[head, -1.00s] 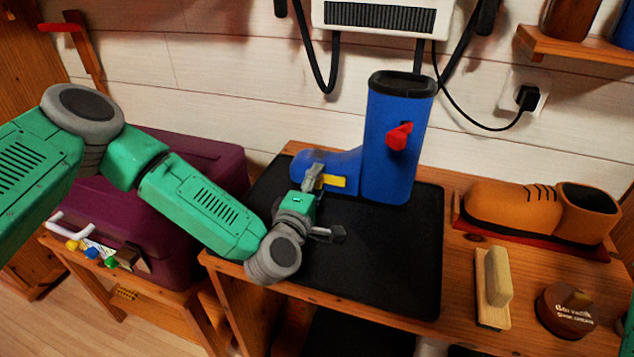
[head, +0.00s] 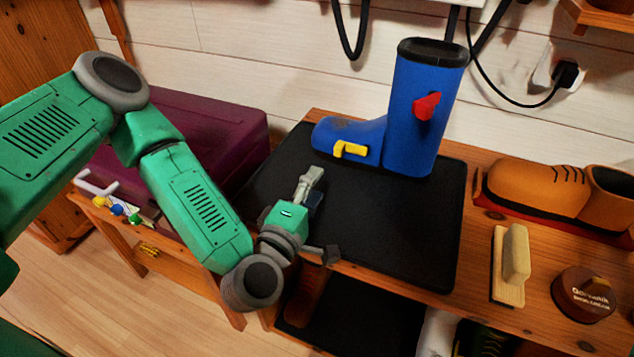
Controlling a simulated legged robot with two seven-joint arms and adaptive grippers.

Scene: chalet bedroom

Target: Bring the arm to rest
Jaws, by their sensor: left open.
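My left arm (head: 196,205) comes in from the left and bends down to its wrist at the front edge of the bench. My left gripper (head: 322,216) is open and empty, one finger over the black mat (head: 405,235) and the other near the front edge. The blue boot (head: 412,120) stands upright at the back of the mat, with a red piece (head: 427,106) on its shaft and a yellow piece (head: 350,150) on its foot. The gripper is in front of the boot, apart from it. My right gripper is out of view.
A purple case (head: 215,130) is behind my left arm. On the wooden bench (head: 475,265) to the right are a brown shoe (head: 535,185), a brush (head: 514,255) and a round brown tin (head: 585,293). Shoes sit on the shelf below. The mat's middle is clear.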

